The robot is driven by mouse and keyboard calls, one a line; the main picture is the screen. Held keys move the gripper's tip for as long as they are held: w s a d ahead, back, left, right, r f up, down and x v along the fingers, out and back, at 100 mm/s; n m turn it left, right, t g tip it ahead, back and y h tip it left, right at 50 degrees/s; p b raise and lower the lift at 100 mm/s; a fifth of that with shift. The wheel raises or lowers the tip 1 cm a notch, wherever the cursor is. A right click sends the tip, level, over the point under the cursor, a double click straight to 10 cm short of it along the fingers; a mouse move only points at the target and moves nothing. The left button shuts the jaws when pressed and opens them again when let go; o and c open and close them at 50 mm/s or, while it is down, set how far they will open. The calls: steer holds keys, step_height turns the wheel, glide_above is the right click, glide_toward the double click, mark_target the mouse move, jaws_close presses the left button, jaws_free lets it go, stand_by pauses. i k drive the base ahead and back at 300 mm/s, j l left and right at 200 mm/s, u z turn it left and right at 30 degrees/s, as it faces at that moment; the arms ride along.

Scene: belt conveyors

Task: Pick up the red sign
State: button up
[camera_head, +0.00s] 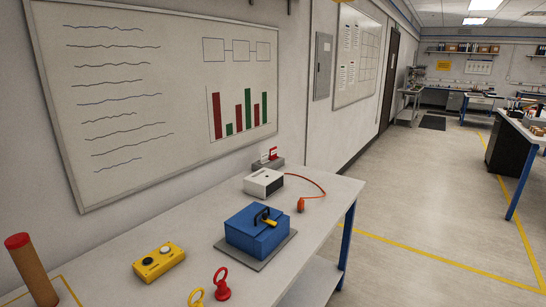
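No plain flat red sign can be made out with certainty. A red ring-topped piece (221,285) stands at the front edge of the grey table, beside a similar yellow ring-topped piece (196,298) that is cut off by the frame. A small red upright piece (273,154) is on a grey block (266,164) at the back of the table, against the wall. I cannot tell which of these red pieces is the sign. My gripper is not in view.
On the table (205,222) are a blue box (257,238) with a black handle, a yellow two-button box (158,262), a white box (263,182) and an orange cable (318,187). A red-topped brown cylinder (33,272) stands at left. Open floor (430,200) lies to the right.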

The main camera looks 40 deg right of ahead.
mark_target(273, 152)
steer(key=i+u, duration=0.4)
steer(key=u, duration=0.25)
steer(key=l, duration=0.65)
steer(key=i+l, duration=0.15)
steer(key=l, duration=0.55)
